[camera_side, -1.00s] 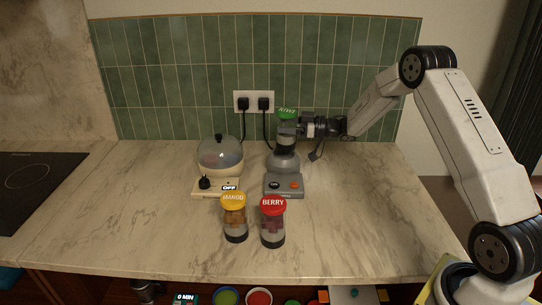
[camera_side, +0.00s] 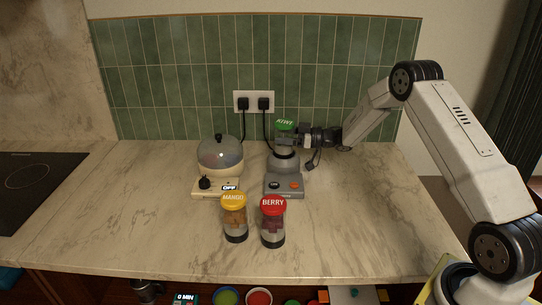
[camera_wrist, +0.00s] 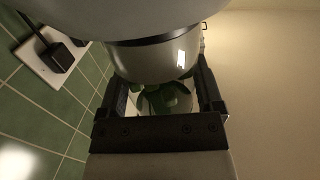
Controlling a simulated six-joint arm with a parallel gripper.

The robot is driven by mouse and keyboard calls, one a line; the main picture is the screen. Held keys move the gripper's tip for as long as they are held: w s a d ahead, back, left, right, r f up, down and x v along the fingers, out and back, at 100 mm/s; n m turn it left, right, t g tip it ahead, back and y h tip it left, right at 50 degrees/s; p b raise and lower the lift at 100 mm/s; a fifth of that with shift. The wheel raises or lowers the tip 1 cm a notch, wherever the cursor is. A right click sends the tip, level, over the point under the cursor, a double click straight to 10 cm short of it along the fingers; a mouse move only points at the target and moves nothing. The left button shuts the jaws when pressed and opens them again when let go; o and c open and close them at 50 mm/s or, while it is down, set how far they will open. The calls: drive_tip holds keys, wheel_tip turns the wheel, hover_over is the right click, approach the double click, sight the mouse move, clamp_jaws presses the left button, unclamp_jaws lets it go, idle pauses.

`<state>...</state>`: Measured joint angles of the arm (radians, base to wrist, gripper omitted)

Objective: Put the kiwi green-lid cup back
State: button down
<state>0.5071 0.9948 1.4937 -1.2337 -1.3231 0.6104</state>
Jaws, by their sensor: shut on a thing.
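The kiwi cup with its green lid (camera_side: 285,125) is upright at the grey blender base (camera_side: 284,174), at the back centre of the counter. My gripper (camera_side: 287,141) reaches in from the right and is shut around the cup, just below its lid. In the wrist view, the fingers of my gripper (camera_wrist: 163,92) lie on both sides of the clear cup (camera_wrist: 165,100), which has green pieces inside. The blender's rounded grey top (camera_wrist: 155,58) is close against the cup's end. I cannot tell whether the cup is fully seated in it.
The mango cup (camera_side: 234,217) with a yellow lid and the berry cup (camera_side: 272,222) with a red lid stand in front. A domed cooker (camera_side: 219,158) is left of the blender. A wall outlet (camera_side: 254,101) with two plugs is behind. The counter's right side is clear.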

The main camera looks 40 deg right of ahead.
drive_tip(key=shift+f, duration=0.15)
unclamp_jaws()
drive_tip(key=shift+s+d, duration=0.1)
drive_tip(key=v, duration=0.7)
drive_tip(key=shift+s+d, duration=0.15)
drive_tip(key=shift+d, duration=0.15)
